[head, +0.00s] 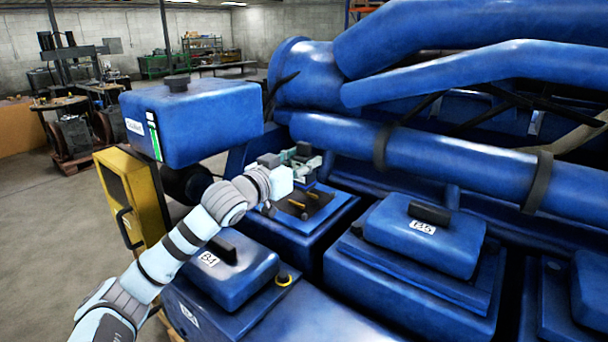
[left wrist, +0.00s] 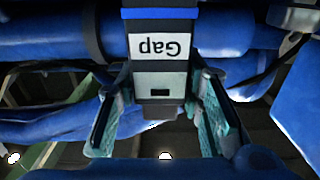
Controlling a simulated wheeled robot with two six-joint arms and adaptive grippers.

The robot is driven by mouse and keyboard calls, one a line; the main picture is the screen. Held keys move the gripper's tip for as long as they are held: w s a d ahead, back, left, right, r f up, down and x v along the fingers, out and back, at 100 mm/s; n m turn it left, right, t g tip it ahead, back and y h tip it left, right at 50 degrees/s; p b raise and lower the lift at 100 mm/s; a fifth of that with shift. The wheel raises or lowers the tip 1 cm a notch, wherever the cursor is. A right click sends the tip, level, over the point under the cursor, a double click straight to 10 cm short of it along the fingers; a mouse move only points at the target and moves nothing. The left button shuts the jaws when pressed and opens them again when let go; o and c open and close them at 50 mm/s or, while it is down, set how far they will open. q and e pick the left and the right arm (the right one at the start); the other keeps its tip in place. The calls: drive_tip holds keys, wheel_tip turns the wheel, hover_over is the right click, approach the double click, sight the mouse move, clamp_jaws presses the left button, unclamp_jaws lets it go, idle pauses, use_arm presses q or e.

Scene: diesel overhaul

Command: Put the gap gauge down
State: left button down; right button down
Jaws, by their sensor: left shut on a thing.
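My left gripper (head: 300,158) reaches over the opened cylinder head between the covers marked B4 and B5. In the left wrist view the left gripper (left wrist: 160,115) is shut on the gap gauge (left wrist: 160,75), a dark block with a blue band and a white label reading "Gap" upside down. The gauge sits between the two fingers. In the head view I cannot make out the gauge clearly at the gripper. My right gripper is not in view.
The open head (head: 308,205) shows small yellow parts below my gripper. The B4 cover (head: 225,265) and B5 cover (head: 425,235) flank it. A raised blue box (head: 195,120) and a yellow cabinet (head: 130,195) stand left. Thick blue pipes (head: 430,160) run behind.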

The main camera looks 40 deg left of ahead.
use_arm(q)
drive_tip(key=shift+w+d+f, duration=0.1)
drive_tip(key=shift+w+f, duration=0.15)
drive_tip(key=shift+f, duration=0.75)
drive_tip(key=shift+d+f, duration=0.1)
drive_tip(key=shift+f, duration=0.05)
drive_tip(key=shift+s+r, duration=0.25)
drive_tip(key=shift+s, duration=0.4)
drive_tip(key=shift+f, duration=0.4)
drive_tip(key=c, duration=1.1)
unclamp_jaws()
drive_tip(key=shift+w, duration=0.2)
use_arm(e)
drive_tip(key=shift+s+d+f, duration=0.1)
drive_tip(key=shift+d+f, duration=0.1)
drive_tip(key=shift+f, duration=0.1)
